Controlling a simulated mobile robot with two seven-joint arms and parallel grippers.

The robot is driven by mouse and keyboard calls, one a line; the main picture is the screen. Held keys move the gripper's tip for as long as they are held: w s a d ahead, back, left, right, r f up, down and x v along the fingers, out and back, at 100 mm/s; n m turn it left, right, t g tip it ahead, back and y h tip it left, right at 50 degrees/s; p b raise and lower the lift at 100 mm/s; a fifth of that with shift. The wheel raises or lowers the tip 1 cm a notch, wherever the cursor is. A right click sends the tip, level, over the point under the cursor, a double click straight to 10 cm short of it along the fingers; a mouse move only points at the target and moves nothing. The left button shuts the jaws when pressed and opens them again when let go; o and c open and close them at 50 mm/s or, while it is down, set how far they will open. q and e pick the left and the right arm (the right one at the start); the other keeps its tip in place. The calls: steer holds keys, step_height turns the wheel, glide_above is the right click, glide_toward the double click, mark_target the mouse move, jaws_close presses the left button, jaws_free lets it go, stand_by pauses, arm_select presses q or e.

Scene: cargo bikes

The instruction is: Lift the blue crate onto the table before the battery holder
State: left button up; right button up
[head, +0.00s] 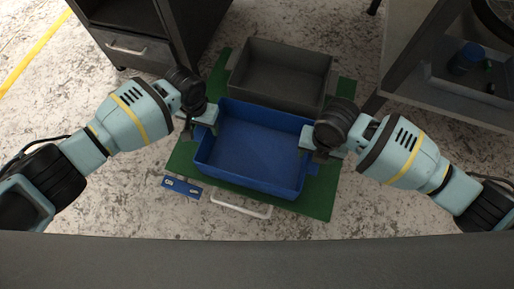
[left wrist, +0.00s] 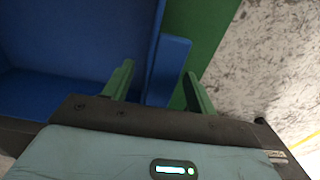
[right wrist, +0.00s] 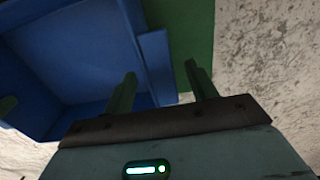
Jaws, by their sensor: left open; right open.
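The blue crate (head: 252,155) sits empty and upright on a green mat on the floor. My left gripper (head: 208,120) is at the crate's left rim; in the left wrist view its open fingers (left wrist: 155,90) stand on either side of the crate's blue wall and side handle (left wrist: 168,68). My right gripper (head: 312,140) is at the right rim; in the right wrist view its open fingers (right wrist: 162,90) straddle the crate's edge and handle (right wrist: 157,65). I cannot tell whether the fingers touch it. The battery holder is not clearly identifiable.
A grey crate (head: 281,75) stands just behind the blue one on the green mat (head: 308,203). A white handle (head: 241,206) and a blue plate (head: 182,187) lie in front. A dark drawer cabinet (head: 135,50) stands back left, a shelf (head: 440,90) at right. A dark surface edge (head: 250,262) crosses the foreground.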

arm_select(q)
steer(key=shift+f, duration=0.1)
jaws_close()
arm_select(e)
jaws_close()
